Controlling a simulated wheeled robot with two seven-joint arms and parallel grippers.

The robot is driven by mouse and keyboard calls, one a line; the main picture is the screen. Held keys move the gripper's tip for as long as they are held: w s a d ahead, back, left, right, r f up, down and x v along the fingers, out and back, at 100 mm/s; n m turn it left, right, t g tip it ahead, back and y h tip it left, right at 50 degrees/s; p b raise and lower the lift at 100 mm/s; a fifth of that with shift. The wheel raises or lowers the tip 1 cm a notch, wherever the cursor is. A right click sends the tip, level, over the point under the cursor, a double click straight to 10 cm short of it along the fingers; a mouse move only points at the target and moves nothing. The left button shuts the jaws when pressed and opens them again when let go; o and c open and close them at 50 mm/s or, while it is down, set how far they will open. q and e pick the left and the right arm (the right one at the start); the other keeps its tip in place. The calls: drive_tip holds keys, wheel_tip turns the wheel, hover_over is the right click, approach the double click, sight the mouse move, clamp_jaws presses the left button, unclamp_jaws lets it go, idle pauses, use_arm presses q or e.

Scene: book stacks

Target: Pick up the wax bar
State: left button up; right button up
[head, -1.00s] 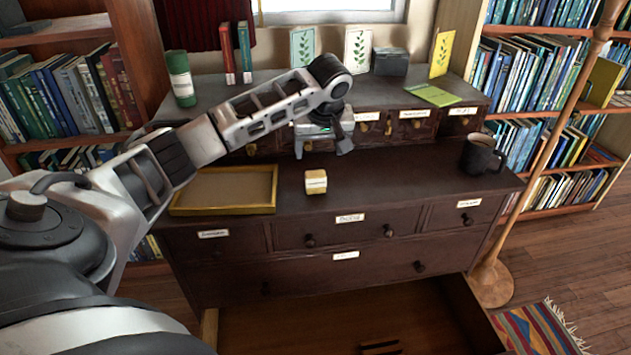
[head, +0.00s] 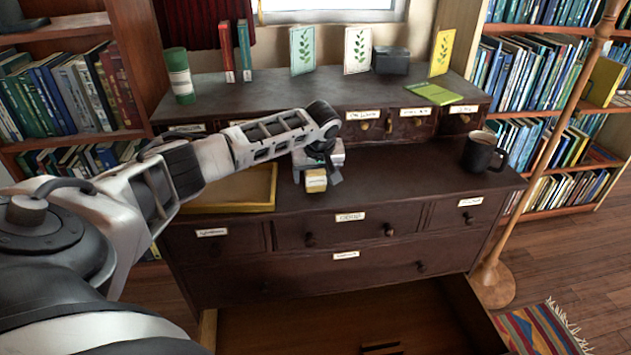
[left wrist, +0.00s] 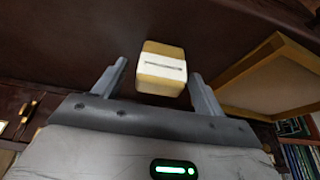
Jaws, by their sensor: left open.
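The wax bar (head: 316,181) is a small yellow block with a pale label band, resting on the dark desk top near its front edge. In the left wrist view the wax bar (left wrist: 162,70) sits between and slightly beyond the two fingers. My left gripper (head: 317,175) is open and is right above and behind the bar in the head view. Its fingers (left wrist: 157,80) stand on either side of the bar, with gaps visible. My right gripper is not in view.
A yellow-rimmed tray (head: 230,208) lies left of the bar, partly behind my arm. A dark mug (head: 483,152) stands at the desk's right. Small labelled drawers line the back. An open lower drawer (head: 350,320) juts out in front.

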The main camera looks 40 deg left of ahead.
use_arm(q)
drive_tip(key=c, duration=1.1)
drive_tip(key=shift+r, duration=0.1)
drive_tip(key=shift+r, duration=0.55)
wheel_tip(320, 180, up, 2)
drive_tip(key=shift+r, duration=0.1)
drive_tip(key=s+d+r, duration=0.3)
drive_tip(key=s+d+r+p, duration=0.1)
drive_tip(key=s+d+r, duration=0.2)
drive_tip(key=d, duration=0.1)
drive_tip(key=s+d+r+p, duration=0.1)
drive_tip(key=s+d+r, duration=0.2)
drive_tip(key=shift+s+d+r, duration=0.2)
drive_tip(key=shift+d+r, duration=0.05)
drive_tip(key=shift+r, duration=0.05)
